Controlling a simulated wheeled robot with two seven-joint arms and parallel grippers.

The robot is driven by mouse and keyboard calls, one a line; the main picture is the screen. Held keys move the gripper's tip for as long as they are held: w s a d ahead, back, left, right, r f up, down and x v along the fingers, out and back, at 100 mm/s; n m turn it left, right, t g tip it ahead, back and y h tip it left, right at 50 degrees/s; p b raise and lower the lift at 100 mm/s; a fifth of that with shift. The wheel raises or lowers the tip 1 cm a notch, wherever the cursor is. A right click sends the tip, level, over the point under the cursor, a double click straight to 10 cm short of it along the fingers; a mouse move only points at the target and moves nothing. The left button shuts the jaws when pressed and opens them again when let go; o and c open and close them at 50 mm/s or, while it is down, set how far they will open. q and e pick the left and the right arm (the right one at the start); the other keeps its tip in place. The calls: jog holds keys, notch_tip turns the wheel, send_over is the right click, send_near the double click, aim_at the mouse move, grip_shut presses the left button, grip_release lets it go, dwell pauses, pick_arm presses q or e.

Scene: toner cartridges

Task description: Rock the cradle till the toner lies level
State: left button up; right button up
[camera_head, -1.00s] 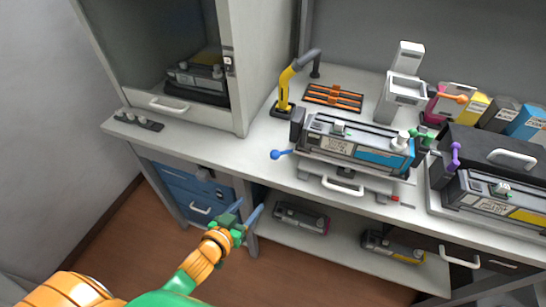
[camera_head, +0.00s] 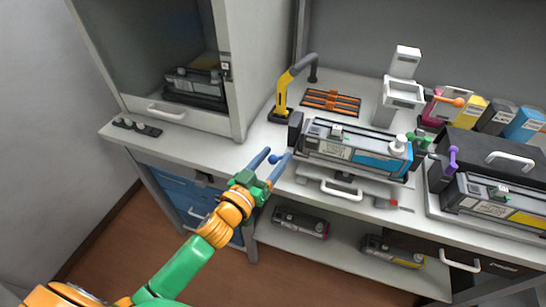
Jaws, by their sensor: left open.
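The cradle (camera_head: 339,183) stands on the middle of the bench and holds a dark grey toner cartridge (camera_head: 328,149) with a blue label. The toner inside the cartridge is not visible. My right gripper is not in view.
A yellow-and-grey arm (camera_head: 283,92) stands behind the cradle's left end, with an orange rack (camera_head: 331,102) beside it. A white device (camera_head: 398,92) stands behind. Another cartridge unit (camera_head: 490,197) is at the right. A cabinet (camera_head: 241,60) stands left. The lower shelf (camera_head: 335,243) holds cartridges.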

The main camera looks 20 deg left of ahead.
pick_arm(q)
grip_shut()
jog(key=shift+f, duration=0.1)
dwell(1.2)
